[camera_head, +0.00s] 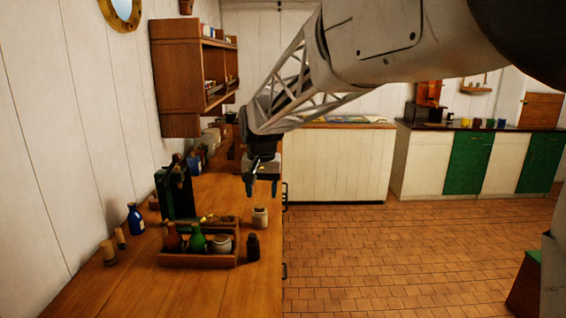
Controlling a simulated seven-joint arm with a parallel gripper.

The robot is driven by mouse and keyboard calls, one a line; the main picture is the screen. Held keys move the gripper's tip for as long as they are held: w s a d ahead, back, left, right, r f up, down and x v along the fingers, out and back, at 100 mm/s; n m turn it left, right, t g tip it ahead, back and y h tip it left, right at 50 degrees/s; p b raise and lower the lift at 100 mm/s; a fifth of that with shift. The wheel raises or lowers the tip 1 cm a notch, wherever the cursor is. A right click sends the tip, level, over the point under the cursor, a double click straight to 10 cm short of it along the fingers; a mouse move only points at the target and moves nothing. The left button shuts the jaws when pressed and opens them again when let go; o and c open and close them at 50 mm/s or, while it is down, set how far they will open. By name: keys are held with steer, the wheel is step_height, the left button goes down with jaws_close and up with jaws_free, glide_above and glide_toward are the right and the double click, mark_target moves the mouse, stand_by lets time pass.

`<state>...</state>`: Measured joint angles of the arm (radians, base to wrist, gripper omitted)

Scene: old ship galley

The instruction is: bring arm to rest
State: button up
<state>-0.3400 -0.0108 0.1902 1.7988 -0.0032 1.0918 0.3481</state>
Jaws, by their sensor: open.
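My gripper (262,188) hangs at the end of my pale lattice arm, fingers pointing down, above the right edge of the wooden counter (200,292). Its fingers are apart, and I see nothing between them. A small cream jar (260,218) stands on the counter just below the gripper in the picture, and the two look apart. A dark little bottle (253,247) stands in front of that jar.
A wooden tray (198,261) holds a green bottle (198,240), a brown bottle and a pale jar. A dark green upright object (175,193) and a blue bottle (135,220) stand behind. A wall shelf (180,80) hangs at left. The tiled floor (400,255) is open.

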steer(key=s+d+f+t, duration=0.1)
steer(key=s+d, duration=0.9)
steer(key=s, duration=0.4)
steer(key=s+d+f, duration=0.1)
steer(key=s+d, duration=0.9)
steer(key=s, duration=0.3)
steer(key=s+d+f, duration=0.4)
steer(key=s, duration=0.6)
steer(key=shift+s+f+t, duration=0.2)
steer(key=shift+f+t, duration=0.15)
steer(key=shift+t, duration=0.05)
